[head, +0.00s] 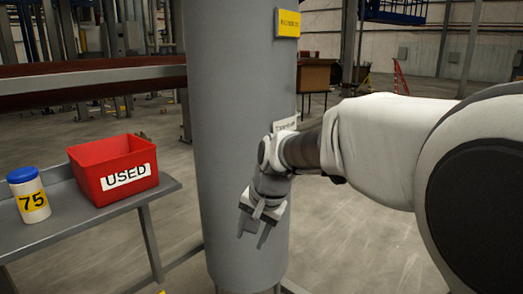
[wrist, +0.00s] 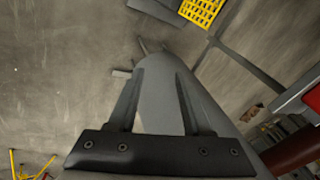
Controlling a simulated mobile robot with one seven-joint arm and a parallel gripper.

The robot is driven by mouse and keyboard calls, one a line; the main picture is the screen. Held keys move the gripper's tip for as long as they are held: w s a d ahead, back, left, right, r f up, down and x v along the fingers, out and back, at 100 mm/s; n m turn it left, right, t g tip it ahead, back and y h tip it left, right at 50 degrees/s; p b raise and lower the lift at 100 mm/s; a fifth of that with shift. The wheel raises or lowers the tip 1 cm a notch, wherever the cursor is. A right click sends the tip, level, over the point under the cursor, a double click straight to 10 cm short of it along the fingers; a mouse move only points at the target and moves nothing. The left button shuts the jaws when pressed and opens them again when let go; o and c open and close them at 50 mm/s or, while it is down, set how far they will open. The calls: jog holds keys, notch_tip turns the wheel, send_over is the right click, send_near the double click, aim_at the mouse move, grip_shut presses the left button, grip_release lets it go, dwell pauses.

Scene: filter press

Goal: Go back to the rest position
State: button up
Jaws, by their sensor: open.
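My gripper (head: 257,226) hangs at the end of my white arm, pointing down, with its two fingers apart and nothing between them. In the head view it appears in front of the large grey column (head: 240,90); I cannot tell how wide the gap is. In the wrist view my gripper (wrist: 160,88) shows its two fingers spread, with a grey rounded surface and the floor behind them.
A grey table (head: 100,222) at the left holds a red bin (head: 88,178) labelled USED and a white jar (head: 29,197) with a blue lid, marked 75. A red horizontal beam (head: 90,82) runs behind. Open concrete floor (head: 345,235) lies right of the column.

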jog(key=s+d+r+n+t+h, duration=0.1)
jog(key=s+d+n, duration=0.1)
jog(key=s+d, duration=0.75)
jog(key=s+d+r+n+t+h, duration=0.1)
jog(key=s+d+n+h, duration=0.1)
jog(key=s+d, duration=0.75)
notch_tip(320, 180, up, 24)
jog(key=s+a+p, duration=0.2)
jog(key=a+p, duration=0.1)
jog(key=p, duration=2)
jog(key=shift+s+f, duration=0.15)
jog(key=shift+s, duration=0.15)
jog(key=shift+w+d, duration=0.1)
jog(key=shift+d, duration=0.05)
